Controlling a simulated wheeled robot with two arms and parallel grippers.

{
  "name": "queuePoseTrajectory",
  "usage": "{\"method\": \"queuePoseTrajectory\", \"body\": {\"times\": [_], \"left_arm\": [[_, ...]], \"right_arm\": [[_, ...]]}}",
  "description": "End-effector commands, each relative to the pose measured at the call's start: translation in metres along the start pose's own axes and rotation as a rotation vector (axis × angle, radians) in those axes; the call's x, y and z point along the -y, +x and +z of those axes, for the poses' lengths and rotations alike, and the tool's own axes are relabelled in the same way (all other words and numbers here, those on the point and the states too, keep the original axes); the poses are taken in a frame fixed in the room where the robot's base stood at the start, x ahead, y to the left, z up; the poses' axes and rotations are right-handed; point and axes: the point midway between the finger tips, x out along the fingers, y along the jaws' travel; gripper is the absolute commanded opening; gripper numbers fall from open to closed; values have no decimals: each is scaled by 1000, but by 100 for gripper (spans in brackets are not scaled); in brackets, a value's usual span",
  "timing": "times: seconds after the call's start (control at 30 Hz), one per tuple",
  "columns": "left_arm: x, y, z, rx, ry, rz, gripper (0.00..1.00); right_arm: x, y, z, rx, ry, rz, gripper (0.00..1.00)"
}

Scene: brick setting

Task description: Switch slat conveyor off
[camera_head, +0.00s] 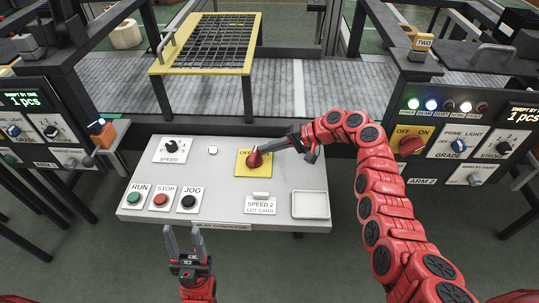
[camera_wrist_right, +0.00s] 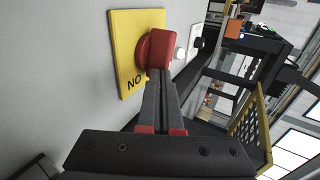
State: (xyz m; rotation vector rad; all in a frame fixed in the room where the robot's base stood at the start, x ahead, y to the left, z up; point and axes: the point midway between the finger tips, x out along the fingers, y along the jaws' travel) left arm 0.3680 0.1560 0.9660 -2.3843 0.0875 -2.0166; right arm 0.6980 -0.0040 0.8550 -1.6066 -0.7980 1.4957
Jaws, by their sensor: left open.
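The slat conveyor's sloped grey control panel (camera_head: 225,180) stands in the middle of the head view. Its red rotary switch (camera_head: 254,159) sits on a yellow OFF/ON plate (camera_head: 242,169). My right gripper (camera_head: 268,150) reaches in from the right with its fingertips at this switch. In the right wrist view, the fingers (camera_wrist_right: 160,75) are close together on the red switch (camera_wrist_right: 158,50), in front of the yellow plate (camera_wrist_right: 124,38). The gripper partly hides the plate lettering, and I cannot tell which way the switch points. My left gripper (camera_head: 184,240) is open and empty at the panel's front edge.
The panel also has a speed knob (camera_head: 172,146), green RUN (camera_head: 134,198), red STOP (camera_head: 160,200) and black JOG (camera_head: 188,201) buttons, and a shallow tray (camera_head: 310,216). Behind it is the slatted conveyor (camera_head: 290,85) with a yellow-framed guard (camera_head: 154,68). Another red switch (camera_head: 411,145) is on the right-hand panel.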

Motion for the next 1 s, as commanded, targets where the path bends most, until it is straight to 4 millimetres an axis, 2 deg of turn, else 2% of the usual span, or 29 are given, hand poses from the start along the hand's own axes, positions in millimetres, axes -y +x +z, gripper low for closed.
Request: {"method": "queuePoseTrajectory", "body": {"times": [0.03, 0.27, 0.67, 1.0], "left_arm": [[0, -8, 1, 0, 0, 0, 50], [-1, -20, 3, 0, 0, 0, 50], [-2, -42, 7, 0, 0, 0, 50], [-2, -51, 9, 0, 0, 0, 50]], "right_arm": [[-3, 2, -1, 16, -9, 5, 0], [-1, 4, -2, 80, -43, 4, 0], [1, 8, -8, 73, -46, 2, 0], [7, 15, -16, 74, -43, 1, 0]]}}
